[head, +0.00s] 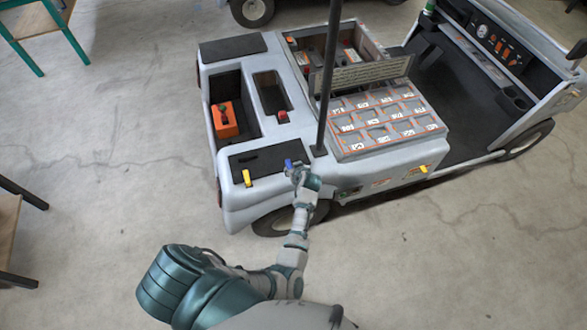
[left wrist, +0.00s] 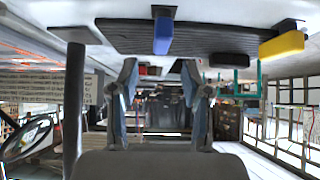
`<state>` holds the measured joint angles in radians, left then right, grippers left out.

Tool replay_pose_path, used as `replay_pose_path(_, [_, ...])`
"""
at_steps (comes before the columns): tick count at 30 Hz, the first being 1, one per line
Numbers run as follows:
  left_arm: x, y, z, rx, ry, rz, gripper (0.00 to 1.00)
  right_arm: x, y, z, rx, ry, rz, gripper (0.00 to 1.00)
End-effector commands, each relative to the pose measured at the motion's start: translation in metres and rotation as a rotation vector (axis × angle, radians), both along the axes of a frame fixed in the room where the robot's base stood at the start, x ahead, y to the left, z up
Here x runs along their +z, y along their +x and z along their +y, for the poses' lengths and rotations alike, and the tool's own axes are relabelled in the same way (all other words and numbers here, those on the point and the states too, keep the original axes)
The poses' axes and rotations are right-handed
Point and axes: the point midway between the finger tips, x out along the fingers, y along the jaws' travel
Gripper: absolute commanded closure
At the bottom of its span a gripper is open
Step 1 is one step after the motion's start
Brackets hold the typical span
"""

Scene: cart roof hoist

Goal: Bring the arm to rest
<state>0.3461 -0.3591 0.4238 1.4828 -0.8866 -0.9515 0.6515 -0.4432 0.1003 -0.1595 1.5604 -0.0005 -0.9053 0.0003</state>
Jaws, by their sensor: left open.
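My left gripper (head: 297,168) is at the near edge of the grey cart (head: 228,208), beside the foot of a black post (head: 328,85). In the left wrist view its two fingers (left wrist: 163,88) stand apart with nothing between them. A blue latch (head: 288,163) is close to the fingertips in the head view. In the left wrist view the blue latch (left wrist: 163,33) shows above the gap between the fingers. A yellow latch (head: 247,178) is to its left in the head view. My right gripper is not in view.
The cart has a grey battery block (head: 385,120), an orange box (head: 225,118) in a well, a red latch (head: 282,116) and another yellow latch (head: 423,169). A green-legged table (head: 42,30) stands at upper left. The concrete floor (head: 110,120) left of the cart is clear.

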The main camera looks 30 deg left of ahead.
Motion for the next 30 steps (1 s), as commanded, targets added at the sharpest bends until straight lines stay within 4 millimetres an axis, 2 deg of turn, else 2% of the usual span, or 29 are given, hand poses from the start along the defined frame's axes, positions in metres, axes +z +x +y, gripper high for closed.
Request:
replay_pose_path(12, [-0.003,-0.002,0.0,-0.006,0.002,0.005,0.52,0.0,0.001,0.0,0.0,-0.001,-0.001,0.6])
replay_pose_path(14, [-0.013,-0.008,0.0,-0.033,0.006,0.024,0.52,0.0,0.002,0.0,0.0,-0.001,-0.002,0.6])
replay_pose_path(17, [-0.049,-0.032,-0.008,-0.149,0.016,0.095,0.52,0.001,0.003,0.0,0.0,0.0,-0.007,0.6])
replay_pose_path(20, [-0.103,-0.078,-0.025,-0.332,0.014,0.207,0.52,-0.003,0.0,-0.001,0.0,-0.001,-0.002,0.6])
replay_pose_path(21, [-0.125,-0.101,-0.035,-0.413,0.006,0.256,0.52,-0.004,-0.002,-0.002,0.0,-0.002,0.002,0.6])
replay_pose_path(23, [-0.156,-0.138,-0.05,-0.529,-0.011,0.325,0.52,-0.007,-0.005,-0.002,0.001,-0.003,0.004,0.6])
replay_pose_path(24, [-0.174,-0.165,-0.059,-0.601,-0.028,0.37,0.52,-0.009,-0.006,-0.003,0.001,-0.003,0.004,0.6])
replay_pose_path(26, [-0.199,-0.206,-0.073,-0.701,-0.055,0.434,0.52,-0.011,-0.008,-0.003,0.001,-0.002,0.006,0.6])
replay_pose_path(27, [-0.212,-0.232,-0.081,-0.76,-0.076,0.471,0.52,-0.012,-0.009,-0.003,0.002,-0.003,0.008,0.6])
replay_pose_path(30, [-0.237,-0.293,-0.099,-0.881,-0.129,0.549,0.52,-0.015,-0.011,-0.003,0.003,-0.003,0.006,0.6])
